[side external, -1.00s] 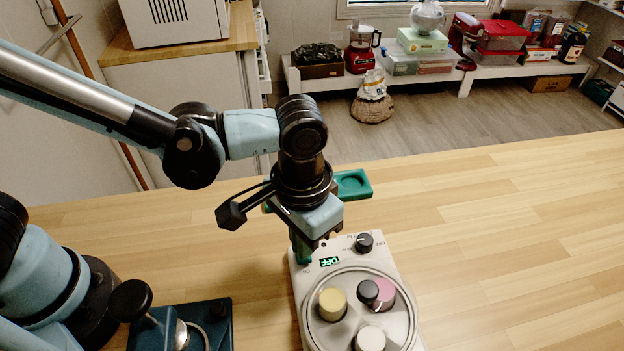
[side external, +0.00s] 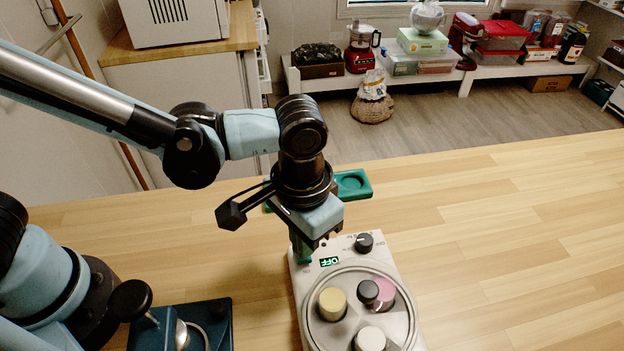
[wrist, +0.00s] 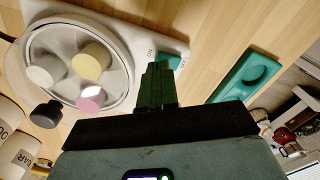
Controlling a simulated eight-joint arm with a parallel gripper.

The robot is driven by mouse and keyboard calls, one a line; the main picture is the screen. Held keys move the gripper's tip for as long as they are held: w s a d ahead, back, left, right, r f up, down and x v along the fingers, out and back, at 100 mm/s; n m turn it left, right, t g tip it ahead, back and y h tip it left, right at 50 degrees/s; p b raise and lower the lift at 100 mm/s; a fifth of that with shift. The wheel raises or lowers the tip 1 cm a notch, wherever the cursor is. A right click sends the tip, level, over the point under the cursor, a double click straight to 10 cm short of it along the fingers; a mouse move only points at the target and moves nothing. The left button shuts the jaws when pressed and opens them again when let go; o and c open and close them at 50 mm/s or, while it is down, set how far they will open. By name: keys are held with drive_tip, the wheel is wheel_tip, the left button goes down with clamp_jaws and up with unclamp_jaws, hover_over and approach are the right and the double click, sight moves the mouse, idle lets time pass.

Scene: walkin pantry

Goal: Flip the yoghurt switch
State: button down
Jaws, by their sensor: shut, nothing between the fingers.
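A pale grey machine (side external: 306,312) stands on the wooden worktop with a round well holding yellow, pink and white pots. A small green panel (side external: 329,261) marked OFF is on its far left part; in the wrist view a teal-green patch (wrist: 176,60) shows beside an ON label. Which part is the yoghurt switch is not clear from the frames. My gripper (side external: 303,260) is shut and empty, pointing down at the machine's far left corner, left of the panel. In the wrist view its fingers (wrist: 157,68) are together beside the ON label. Contact cannot be told.
A black knob (side external: 364,243) sits at the machine's far right corner. A green holder (side external: 352,184) with a round recess lies behind my gripper. A dark blue base (side external: 212,320) stands at the front left. The worktop to the right (side external: 510,240) is clear.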

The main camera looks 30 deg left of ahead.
drive_tip(key=shift+f, duration=0.95)
idle(0.6)
drive_tip(key=shift+r, duration=3.5)
drive_tip(key=w+a+r+n+t, duration=0.1)
drive_tip(key=a+t, duration=0.2)
drive_tip(key=a, duration=0.9)
drive_tip(key=w+a+r+n+t, duration=0.1)
drive_tip(key=a+t, duration=0.3)
drive_tip(key=a, duration=0.8)
drive_tip(key=shift+a+r+n, duration=0.25)
drive_tip(key=shift+r+n, duration=0.2)
drive_tip(key=shift+n, duration=0.05)
drive_tip(key=shift+w, duration=0.1)
